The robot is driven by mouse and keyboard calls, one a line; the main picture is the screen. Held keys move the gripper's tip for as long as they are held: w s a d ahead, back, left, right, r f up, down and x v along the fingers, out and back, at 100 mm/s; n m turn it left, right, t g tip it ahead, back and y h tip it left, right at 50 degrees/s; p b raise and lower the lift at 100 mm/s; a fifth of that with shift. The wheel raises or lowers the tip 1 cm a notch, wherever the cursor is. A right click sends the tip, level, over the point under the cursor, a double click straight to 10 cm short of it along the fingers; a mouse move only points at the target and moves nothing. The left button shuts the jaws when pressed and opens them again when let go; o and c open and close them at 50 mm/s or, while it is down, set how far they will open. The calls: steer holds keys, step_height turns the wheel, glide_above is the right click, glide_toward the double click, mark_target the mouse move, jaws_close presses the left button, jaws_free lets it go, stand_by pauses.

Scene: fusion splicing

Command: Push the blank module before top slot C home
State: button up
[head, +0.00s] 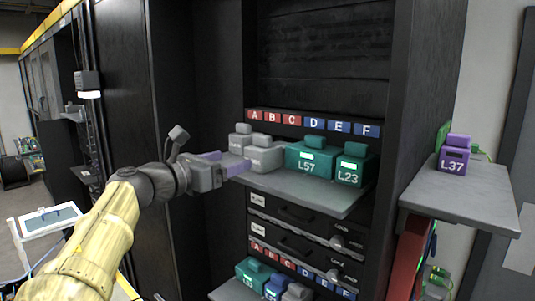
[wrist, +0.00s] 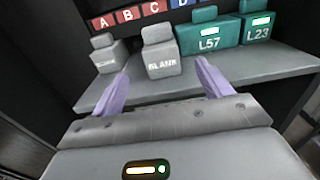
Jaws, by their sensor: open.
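A grey blank module (head: 264,158) with a knob on top stands upright on the upper shelf (head: 305,190), below the red C label (head: 274,116). It sits further forward than the other grey blank (head: 239,140) to its left. In the wrist view the forward blank (wrist: 161,62) reads BLANK and lies straight ahead between the fingers, and the other blank (wrist: 107,58) is at left. My gripper (head: 231,162) is open with purple fingers, just in front of the forward blank. The wrist view shows the fingers (wrist: 162,70) spread wide and empty; whether they touch the blank cannot be told.
Teal modules L57 (head: 309,158) and L23 (head: 353,168) stand to the right on the same shelf. A purple L37 module (head: 453,158) sits on a grey side shelf (head: 470,197). Drawers and a lower row of modules lie below. The front strip of the upper shelf is bare.

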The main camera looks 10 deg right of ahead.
steer(key=shift+w+a+f, duration=0.1)
steer(key=shift+f, duration=0.05)
steer(key=c, duration=0.7)
steer(key=shift+w+a+f+y, duration=0.15)
steer(key=shift+a+f+y, duration=0.05)
steer(key=shift+a+y, duration=0.1)
steer(key=c, duration=0.4)
steer(key=shift+a+f+g+y, duration=0.15)
steer(key=shift+a+g+y, duration=0.35)
steer(key=shift+a+g, duration=0.5)
jaws_close()
steer(key=shift+y, duration=0.8)
steer(key=s+a+r, duration=0.1)
steer(key=s, duration=0.1)
steer(key=s+a+r, duration=0.1)
steer(key=s+r, duration=0.1)
steer(key=shift+s+a+r, duration=0.15)
steer(key=shift+a, duration=0.05)
